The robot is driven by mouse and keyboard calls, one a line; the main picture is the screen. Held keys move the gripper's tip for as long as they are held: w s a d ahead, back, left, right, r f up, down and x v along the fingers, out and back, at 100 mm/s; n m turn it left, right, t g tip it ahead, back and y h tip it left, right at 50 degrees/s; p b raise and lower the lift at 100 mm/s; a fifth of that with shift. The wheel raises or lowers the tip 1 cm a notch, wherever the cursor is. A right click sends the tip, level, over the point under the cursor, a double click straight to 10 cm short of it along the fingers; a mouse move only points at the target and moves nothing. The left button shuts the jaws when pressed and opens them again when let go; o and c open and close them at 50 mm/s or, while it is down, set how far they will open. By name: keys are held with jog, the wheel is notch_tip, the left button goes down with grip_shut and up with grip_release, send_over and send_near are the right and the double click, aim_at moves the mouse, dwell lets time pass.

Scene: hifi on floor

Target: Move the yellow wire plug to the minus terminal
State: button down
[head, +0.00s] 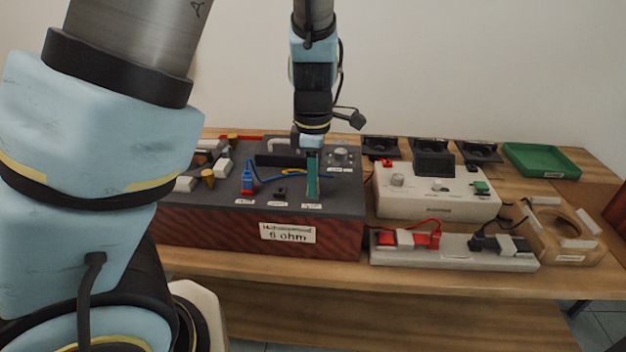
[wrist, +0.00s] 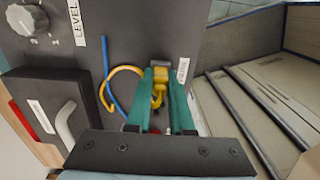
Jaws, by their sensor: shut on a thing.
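The yellow wire plug (wrist: 158,92) is between the green fingers of my gripper (wrist: 160,76) in the wrist view, which are shut on it. Its yellow wire loops off to the left. In the head view my gripper (head: 312,182) points down over the right front of the dark speaker box (head: 220,215), close to its top; the plug is hidden there. A small white label (wrist: 183,71) lies beside the fingertips; its print is too small to read surely. A blue plug (head: 247,180) stands upright at the left terminal. I cannot tell whether the yellow plug touches a terminal.
A dark socket (head: 280,192) lies between the blue plug and my gripper. A white device (head: 435,190), a strip with red and black plugs (head: 450,255) and a green tray (head: 541,160) are to the right. A handle and knob rise from the box behind my gripper.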

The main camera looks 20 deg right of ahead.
jog(key=shift+r+p, duration=0.65)
jog(key=shift+p, duration=0.2)
dwell(0.5)
jog(key=shift+r+p, duration=1.6)
jog(key=shift+p, duration=0.35)
jog(key=shift+w+a, duration=0.1)
jog(key=shift+w, duration=0.05)
